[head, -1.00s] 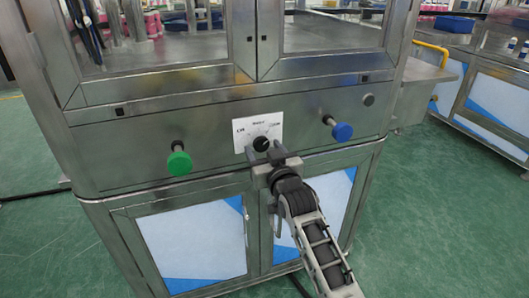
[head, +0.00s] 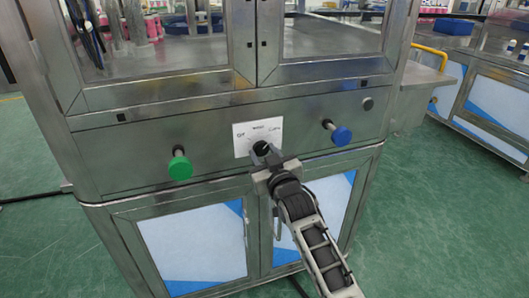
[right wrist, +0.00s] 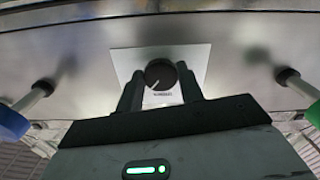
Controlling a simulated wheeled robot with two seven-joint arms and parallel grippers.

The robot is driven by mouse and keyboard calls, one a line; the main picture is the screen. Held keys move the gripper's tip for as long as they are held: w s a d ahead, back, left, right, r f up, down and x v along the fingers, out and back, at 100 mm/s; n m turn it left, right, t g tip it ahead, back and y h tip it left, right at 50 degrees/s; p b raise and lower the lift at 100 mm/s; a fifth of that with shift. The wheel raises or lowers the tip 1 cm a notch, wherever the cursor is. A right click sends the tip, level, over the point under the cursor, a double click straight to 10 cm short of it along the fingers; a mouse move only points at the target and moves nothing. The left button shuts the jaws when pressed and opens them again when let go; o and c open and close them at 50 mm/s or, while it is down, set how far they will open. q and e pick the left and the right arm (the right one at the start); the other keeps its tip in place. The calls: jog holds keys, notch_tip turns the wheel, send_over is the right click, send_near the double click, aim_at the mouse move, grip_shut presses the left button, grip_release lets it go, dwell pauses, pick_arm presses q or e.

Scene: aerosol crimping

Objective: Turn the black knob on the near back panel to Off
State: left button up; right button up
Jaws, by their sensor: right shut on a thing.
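The black knob (head: 262,148) sits on a white label plate (head: 241,139) in the middle of the steel panel. The plate has words at its left, top and right; the left one looks like Off. My right gripper (head: 265,154) reaches the knob from below. In the right wrist view the knob (right wrist: 160,74) lies between the two fingertips of my right gripper (right wrist: 158,85), which are shut on its sides. A pale pointer line shows on the knob's face there. The knob's lower part is hidden by the fingers in the head view. My left gripper is out of view.
A green push button (head: 180,167) sticks out left of the knob and a blue one (head: 341,135) right of it. Steel-framed doors (head: 195,240) lie below the panel. Green floor is open at the right.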

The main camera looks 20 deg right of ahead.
jog(key=n+p, duration=0.2)
jog(key=n, duration=0.2)
jog(key=shift+d, duration=0.1)
jog(key=n, duration=0.3)
jog(key=shift+n+p, duration=0.35)
jog(key=shift+n, duration=0.65)
jog(key=n, duration=0.3)
jog(key=shift+d+r+n, duration=0.1)
jog(key=shift+n, duration=0.2)
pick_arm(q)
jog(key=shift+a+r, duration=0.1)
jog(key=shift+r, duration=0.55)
pick_arm(e)
jog(key=n, duration=0.5)
jog(key=shift+r+n, duration=0.1)
jog(key=shift+n, duration=0.2)
jog(key=o, duration=1)
jog(key=shift+s, duration=0.1)
